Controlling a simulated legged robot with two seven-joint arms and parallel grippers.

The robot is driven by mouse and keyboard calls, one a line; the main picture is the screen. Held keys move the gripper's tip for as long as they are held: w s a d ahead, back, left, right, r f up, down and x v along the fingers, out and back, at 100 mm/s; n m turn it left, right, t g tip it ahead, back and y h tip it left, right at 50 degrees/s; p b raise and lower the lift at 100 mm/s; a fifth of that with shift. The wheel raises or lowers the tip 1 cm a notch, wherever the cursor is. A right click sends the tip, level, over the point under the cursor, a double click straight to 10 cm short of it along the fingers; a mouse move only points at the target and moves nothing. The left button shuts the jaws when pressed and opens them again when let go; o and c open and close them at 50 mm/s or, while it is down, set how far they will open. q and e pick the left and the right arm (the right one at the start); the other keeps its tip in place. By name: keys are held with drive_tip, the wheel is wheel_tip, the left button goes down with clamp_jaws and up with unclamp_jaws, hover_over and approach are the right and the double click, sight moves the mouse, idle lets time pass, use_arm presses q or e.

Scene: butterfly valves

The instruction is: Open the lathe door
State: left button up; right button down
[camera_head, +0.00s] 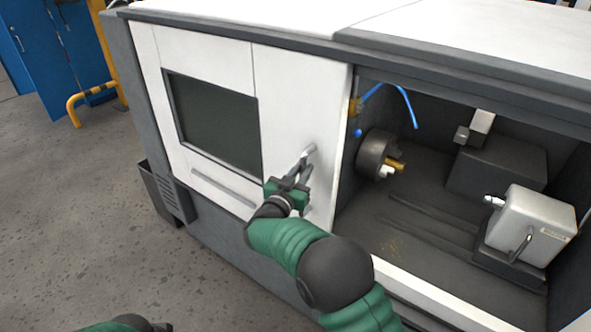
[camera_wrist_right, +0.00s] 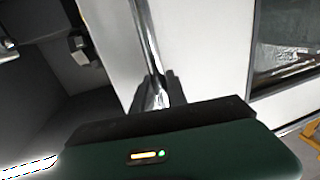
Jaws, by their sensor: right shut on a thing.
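The lathe door (camera_head: 290,95) is a white panel slid to the left in the head view, leaving the machine's interior exposed on its right. A metal bar handle (camera_head: 309,153) stands on the door. My right gripper (camera_head: 298,174) is shut on the handle's lower part. In the right wrist view the silver handle (camera_wrist_right: 146,45) runs down between the dark fingers of the right gripper (camera_wrist_right: 157,92), in front of the white door (camera_wrist_right: 195,45). My left gripper is not in view; only a bit of green and dark arm shows at the bottom left.
The interior shows a chuck (camera_head: 375,155) and a grey tailstock block (camera_head: 528,228). A blue cabinet (camera_head: 55,50) and yellow rail (camera_head: 92,96) stand far left. The grey floor (camera_head: 95,220) at left is clear.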

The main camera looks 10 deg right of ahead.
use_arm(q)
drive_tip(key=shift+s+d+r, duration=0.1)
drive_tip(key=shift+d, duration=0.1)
use_arm(e)
drive_tip(key=shift+d+f, duration=0.1)
drive_tip(key=shift+f, duration=0.1)
drive_tip(key=c, duration=1.7)
unclamp_jaws()
drive_tip(key=shift+c, duration=0.2)
drive_tip(key=shift+o, duration=1.2)
drive_tip(key=shift+w, duration=0.15)
drive_tip(key=shift+o, duration=0.9)
drive_tip(key=shift+w+f, duration=0.15)
drive_tip(key=shift+w, duration=0.15)
drive_tip(key=shift+s+a, duration=0.25)
drive_tip(key=shift+s, duration=0.15)
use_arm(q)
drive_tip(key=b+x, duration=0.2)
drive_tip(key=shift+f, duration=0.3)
use_arm(e)
drive_tip(key=v, duration=0.6)
drive_tip(key=shift+s+a, duration=0.25)
drive_tip(key=shift+a, duration=0.05)
